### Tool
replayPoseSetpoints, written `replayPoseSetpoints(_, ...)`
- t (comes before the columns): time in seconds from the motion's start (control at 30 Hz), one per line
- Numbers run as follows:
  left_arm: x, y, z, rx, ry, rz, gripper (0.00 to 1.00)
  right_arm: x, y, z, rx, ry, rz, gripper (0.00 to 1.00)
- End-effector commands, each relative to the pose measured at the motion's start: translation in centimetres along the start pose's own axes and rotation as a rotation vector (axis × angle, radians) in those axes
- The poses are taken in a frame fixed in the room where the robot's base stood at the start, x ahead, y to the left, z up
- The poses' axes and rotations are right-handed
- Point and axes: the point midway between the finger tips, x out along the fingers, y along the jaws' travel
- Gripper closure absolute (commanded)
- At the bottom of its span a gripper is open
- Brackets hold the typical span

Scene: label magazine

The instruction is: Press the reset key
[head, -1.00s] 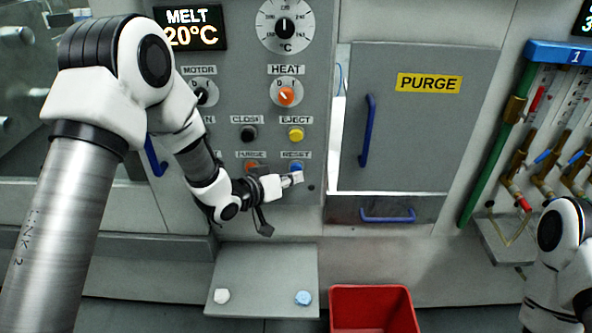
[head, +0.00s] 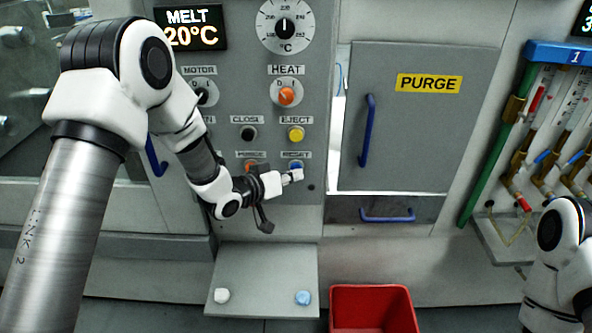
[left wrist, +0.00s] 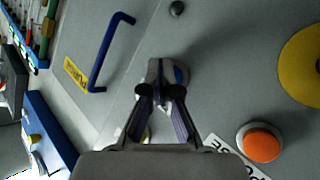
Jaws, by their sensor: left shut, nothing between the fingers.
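The reset key is a blue round button (head: 296,165) under the RESET label, low on the grey control panel. My left gripper (head: 297,175) is shut and empty, its fingertips just in front of the key's lower part. In the left wrist view the closed fingertips (left wrist: 157,72) cover much of the blue key (left wrist: 181,75), whose edge shows beside them. I cannot tell whether the tips touch it. My right arm shows at the right edge; its gripper is out of view.
The orange PURGE button (left wrist: 262,143) lies beside the reset key, and the yellow EJECT button (head: 296,134) is above it. A door with a blue handle (head: 366,130) is to the right. A grey shelf (head: 262,270) and a red bin (head: 371,290) are below.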

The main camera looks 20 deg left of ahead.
Motion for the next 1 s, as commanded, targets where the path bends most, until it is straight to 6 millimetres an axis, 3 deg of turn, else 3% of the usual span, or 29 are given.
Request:
replayPoseSetpoints(0.77, -1.3, 1.0, 0.9, 0.0, 0.001, 0.0, 1.0, 0.1, 0.0, 0.0, 0.0, 0.0, 0.0, 1.0)
replayPoseSetpoints(1.0, -2.8, 2.0, 2.0, -0.001, 0.0, 0.0, 1.0, 0.4, 0.0, 0.0, 0.0, 0.0, 0.0, 1.0)
